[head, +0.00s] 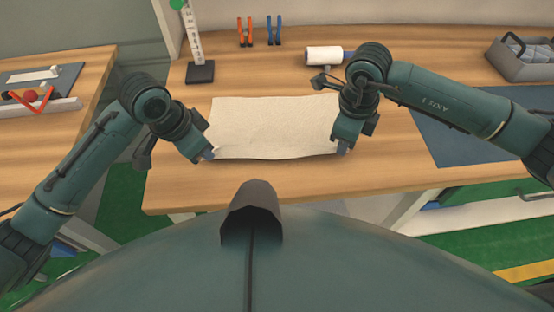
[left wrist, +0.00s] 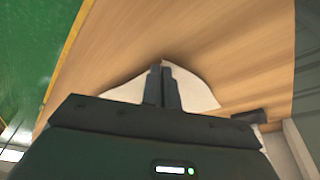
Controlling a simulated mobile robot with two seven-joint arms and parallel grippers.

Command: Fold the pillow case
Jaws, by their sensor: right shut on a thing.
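The pillow case (head: 272,125) is a flat cream cloth on the wooden table, near its front edge. Its near edge runs between my two grippers and looks slightly raised, with a shadow under it. My left gripper (head: 209,154) is at its near left corner. In the left wrist view the fingers (left wrist: 162,75) are close together, with white cloth (left wrist: 195,88) showing on both sides, and look shut on it. My right gripper (head: 343,148) is shut on the near right corner. My right arm hides part of the cloth's right side.
A white roller (head: 323,55), orange pliers (head: 245,32), blue pliers (head: 274,32) and an upright ruler stand (head: 200,72) are at the back. A blue-grey mat (head: 440,130) and a grey bin (head: 520,58) are at right. Another table (head: 85,72) stands at left.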

